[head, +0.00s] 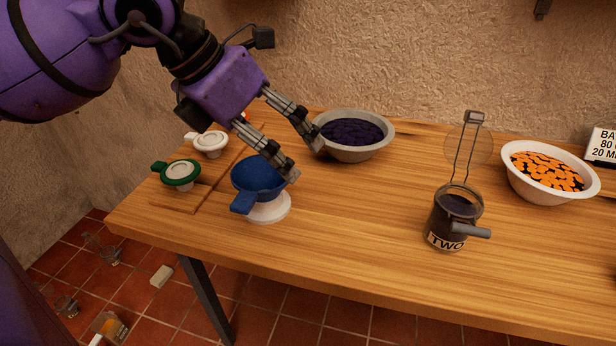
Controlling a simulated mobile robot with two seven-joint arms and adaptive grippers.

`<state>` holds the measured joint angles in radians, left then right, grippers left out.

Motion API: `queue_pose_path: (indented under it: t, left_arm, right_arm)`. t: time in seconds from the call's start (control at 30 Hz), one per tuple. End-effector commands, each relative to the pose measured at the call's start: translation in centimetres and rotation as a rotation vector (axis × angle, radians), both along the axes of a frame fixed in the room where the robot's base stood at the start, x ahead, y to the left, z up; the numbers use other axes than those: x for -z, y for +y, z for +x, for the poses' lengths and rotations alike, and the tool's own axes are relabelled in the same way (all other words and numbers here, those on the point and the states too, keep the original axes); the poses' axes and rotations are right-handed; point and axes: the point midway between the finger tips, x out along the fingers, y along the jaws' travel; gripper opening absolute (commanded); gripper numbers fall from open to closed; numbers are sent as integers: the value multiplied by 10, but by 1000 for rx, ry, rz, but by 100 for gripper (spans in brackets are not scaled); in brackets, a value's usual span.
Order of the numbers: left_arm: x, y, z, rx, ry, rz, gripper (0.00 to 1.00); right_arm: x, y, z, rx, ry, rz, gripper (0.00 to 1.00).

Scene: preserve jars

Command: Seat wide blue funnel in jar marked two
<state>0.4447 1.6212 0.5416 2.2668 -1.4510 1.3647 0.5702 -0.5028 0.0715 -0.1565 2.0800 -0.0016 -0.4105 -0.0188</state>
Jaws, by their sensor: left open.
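The wide blue funnel (257,181) sits on a round white stand (268,210) near the table's front left, with its flat blue handle pointing to the front left. My left gripper (305,161) is open above the table. One finger is over or beside the funnel's right rim, and I cannot tell if it touches. The other finger is near the grey bowl. The glass jar marked TWO (446,240) stands upright at the right, with dark contents. Its clear lid (469,146) stands up behind it on a wire frame. My right gripper is out of view.
A green-rimmed funnel (180,175) and a white funnel (209,143) stand on a wooden board at the left. A grey bowl of dark fruit (357,153) is at the back. A white bowl of orange pieces (546,193) is at the right. The table between funnel and jar is clear.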

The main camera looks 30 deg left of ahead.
Motion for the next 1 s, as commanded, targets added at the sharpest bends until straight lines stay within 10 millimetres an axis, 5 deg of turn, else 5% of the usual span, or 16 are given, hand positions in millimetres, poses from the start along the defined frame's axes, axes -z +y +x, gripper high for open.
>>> queue_pose_path:
  t: [0.1, 0.2, 0.47, 0.8, 1.0]
  left_arm:
    - [10, 36, -8, -98, 46, 129, 100]
    - [15, 49, -13, -146, 78, 171, 100]
    - [41, 50, -6, -165, 95, 169, 100]
    - [83, 51, 12, -163, 92, 168, 100]
    - [88, 51, 15, -162, 91, 166, 100]
  right_arm:
    - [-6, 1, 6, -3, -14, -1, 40]
    - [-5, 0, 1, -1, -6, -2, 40]
    - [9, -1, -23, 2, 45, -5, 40]
    - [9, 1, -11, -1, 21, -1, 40]
    - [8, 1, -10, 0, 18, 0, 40]
